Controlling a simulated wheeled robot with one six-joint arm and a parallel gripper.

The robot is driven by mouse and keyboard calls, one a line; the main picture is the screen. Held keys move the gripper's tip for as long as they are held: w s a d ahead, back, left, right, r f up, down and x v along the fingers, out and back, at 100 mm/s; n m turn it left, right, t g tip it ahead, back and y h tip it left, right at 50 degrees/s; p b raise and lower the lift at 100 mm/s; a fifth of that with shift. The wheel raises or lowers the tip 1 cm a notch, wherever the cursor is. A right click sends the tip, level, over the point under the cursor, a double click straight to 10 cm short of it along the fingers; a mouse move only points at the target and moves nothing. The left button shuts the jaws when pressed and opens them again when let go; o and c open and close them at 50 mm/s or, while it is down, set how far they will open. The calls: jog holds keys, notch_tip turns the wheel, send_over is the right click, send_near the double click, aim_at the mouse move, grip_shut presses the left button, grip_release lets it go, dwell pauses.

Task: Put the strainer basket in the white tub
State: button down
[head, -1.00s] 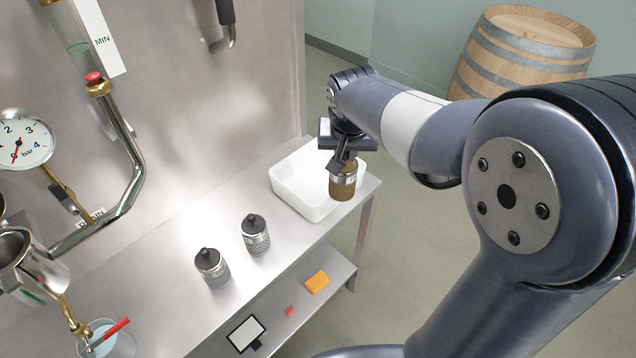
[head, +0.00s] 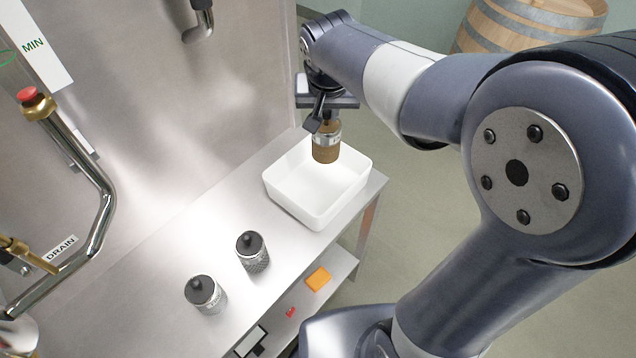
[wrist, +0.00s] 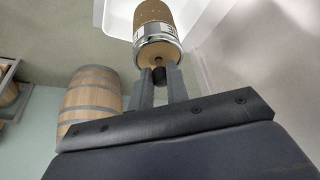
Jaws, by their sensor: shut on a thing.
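My gripper (head: 324,118) is shut on the dark knob of the strainer basket (head: 326,152), a brown cylinder with a silver labelled band. The basket hangs roughly upright above the white tub (head: 281,194), over its back right part in the head view. The tub is square, open and looks empty, standing at the far end of the steel bench. In the wrist view my fingers (wrist: 160,82) grip the knob, and the basket (wrist: 157,22) points away from them. The white tub (wrist: 113,16) shows behind it, mostly cut off.
Two grey mesh baskets with dark knobs, one (head: 252,252) nearer the tub and one (head: 206,294) further left, stand on the bench (head: 165,255). An orange block (head: 318,279) lies on the lower shelf. A steel wall rises behind, with a drain pipe (head: 101,215) at left.

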aim_at(327, 127)
notch_tip(327, 127, down, 5)
jog(key=b, duration=0.3)
jog(key=shift+r, duration=0.2)
jog(key=c, duration=1.3)
grip_release()
jog(key=shift+r, duration=0.15)
jog(key=v, duration=1)
jog(key=shift+r, duration=0.3)
jog(key=shift+s, duration=0.1)
